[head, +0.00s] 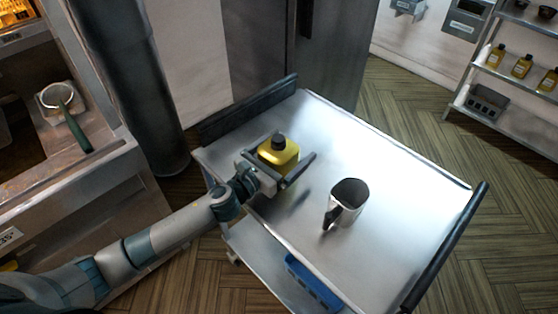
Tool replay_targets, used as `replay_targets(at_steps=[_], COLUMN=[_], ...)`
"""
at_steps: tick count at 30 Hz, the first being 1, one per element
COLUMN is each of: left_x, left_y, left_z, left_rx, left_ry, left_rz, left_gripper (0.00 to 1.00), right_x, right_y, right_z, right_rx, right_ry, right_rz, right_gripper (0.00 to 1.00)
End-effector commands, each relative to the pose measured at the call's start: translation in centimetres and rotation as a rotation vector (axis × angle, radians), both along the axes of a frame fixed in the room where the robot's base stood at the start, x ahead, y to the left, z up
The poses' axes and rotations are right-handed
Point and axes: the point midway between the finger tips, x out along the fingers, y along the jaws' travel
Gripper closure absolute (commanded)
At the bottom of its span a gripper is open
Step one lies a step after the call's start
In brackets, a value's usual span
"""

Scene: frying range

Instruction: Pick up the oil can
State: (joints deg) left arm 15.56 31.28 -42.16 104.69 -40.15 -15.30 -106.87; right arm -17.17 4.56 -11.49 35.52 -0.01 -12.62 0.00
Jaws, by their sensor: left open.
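The oil can (278,155) is a yellow container with a dark cap, upright on the steel cart top (330,140) near its back left corner. My left gripper (289,160) is open at the can, with a dark finger showing on the can's right side. The can seems to be between the fingers; the far finger is partly hidden, and I cannot tell whether either touches it. My right gripper is not in view.
A metal pitcher (348,197) with a dark handle stands right of the can on the cart. A blue item (313,283) is on the lower shelf. A rack (510,75) with several yellow bottles stands far right. The cart's right half is clear.

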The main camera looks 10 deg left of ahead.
Motion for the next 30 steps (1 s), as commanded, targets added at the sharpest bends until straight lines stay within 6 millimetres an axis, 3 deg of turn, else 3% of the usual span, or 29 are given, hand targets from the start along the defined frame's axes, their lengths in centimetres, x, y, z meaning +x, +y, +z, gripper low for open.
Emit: replay_targets(at_steps=[3, 10, 20, 30], left_x=[0.0, 0.0, 0.0, 0.1], left_y=[0.0, 0.0, 0.0, 0.0], left_z=[0.0, 0.0, 0.4, 4.1], left_rx=[0.0, 0.0, -0.001, 0.001], left_ry=[0.0, 0.0, -0.003, -0.009], left_rz=[0.0, 0.0, 0.0, -0.002], left_gripper=[0.05, 0.59, 0.6, 0.6], right_x=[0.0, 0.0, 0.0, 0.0], right_y=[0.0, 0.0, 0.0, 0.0], right_z=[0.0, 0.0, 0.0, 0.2], right_rx=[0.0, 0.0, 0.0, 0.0], right_ry=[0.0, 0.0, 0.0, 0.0], right_rz=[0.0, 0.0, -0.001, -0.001], right_gripper=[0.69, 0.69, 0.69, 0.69])
